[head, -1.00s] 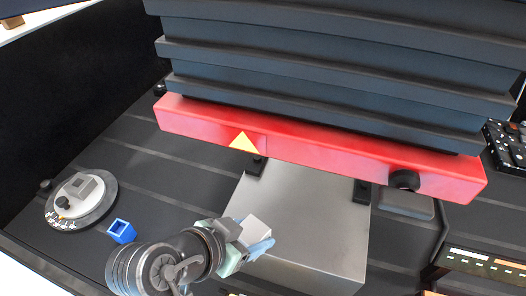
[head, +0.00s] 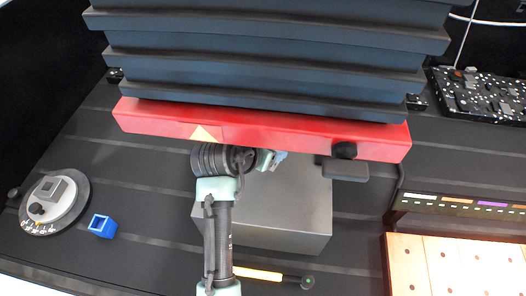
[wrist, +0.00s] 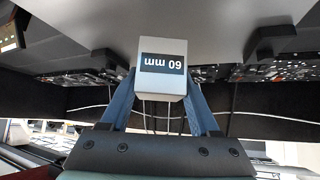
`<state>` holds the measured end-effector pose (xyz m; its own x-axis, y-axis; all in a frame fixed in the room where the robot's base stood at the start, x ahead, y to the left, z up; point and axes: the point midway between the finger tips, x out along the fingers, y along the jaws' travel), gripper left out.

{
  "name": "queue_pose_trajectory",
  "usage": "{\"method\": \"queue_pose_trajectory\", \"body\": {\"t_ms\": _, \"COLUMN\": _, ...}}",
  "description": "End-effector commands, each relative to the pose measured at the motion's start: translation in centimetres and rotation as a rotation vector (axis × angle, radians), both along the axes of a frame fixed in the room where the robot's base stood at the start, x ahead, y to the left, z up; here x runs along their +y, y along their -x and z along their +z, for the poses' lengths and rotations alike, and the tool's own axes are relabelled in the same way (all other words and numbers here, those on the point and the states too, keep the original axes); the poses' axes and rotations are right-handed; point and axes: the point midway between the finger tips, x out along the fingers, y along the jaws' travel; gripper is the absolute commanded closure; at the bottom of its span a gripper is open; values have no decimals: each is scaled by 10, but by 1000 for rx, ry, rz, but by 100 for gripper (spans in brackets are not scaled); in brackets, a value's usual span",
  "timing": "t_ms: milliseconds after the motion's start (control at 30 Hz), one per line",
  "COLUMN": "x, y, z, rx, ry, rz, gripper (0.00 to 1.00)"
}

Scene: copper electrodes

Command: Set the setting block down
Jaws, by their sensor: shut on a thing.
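The setting block (wrist: 158,82) is a small light-grey block with a dark label reading "60 mm", upside down in the wrist view. My gripper (head: 275,159) is shut on it, with a blue-grey finger on each side. In the head view my gripper is at the front lower edge of the red beam (head: 270,136), over the back part of the grey metal block (head: 285,212). The setting block itself is mostly hidden there by my wrist and the beam. I cannot tell whether it touches a surface.
Dark ribbed bellows (head: 270,60) rise above the red beam, leaving little height. A blue open cube (head: 102,227) and a round grey dial stand (head: 72,203) are at left. A yellow-handled tool (head: 255,273) lies in front.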

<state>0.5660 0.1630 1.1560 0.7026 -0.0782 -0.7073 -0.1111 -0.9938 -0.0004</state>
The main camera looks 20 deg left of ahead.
Motion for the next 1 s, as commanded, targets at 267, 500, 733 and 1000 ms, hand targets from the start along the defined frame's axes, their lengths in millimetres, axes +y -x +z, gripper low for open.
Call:
{"method": "queue_pose_trajectory", "body": {"t_ms": 267, "x": 0, "y": -1, "z": -24, "rx": -8, "ry": -1, "rz": 0, "gripper": 100}}
{"method": "queue_pose_trajectory", "body": {"t_ms": 500, "x": 1, "y": -2, "z": -29, "rx": -10, "ry": -3, "rz": 0, "gripper": 100}}
{"method": "queue_pose_trajectory", "body": {"t_ms": 733, "x": 0, "y": 1, "z": -37, "rx": 1, "ry": 0, "rz": -1, "gripper": 34}}
{"method": "queue_pose_trajectory", "body": {"t_ms": 1000, "x": 0, "y": 1, "z": -36, "rx": 2, "ry": 0, "rz": -1, "gripper": 8}}
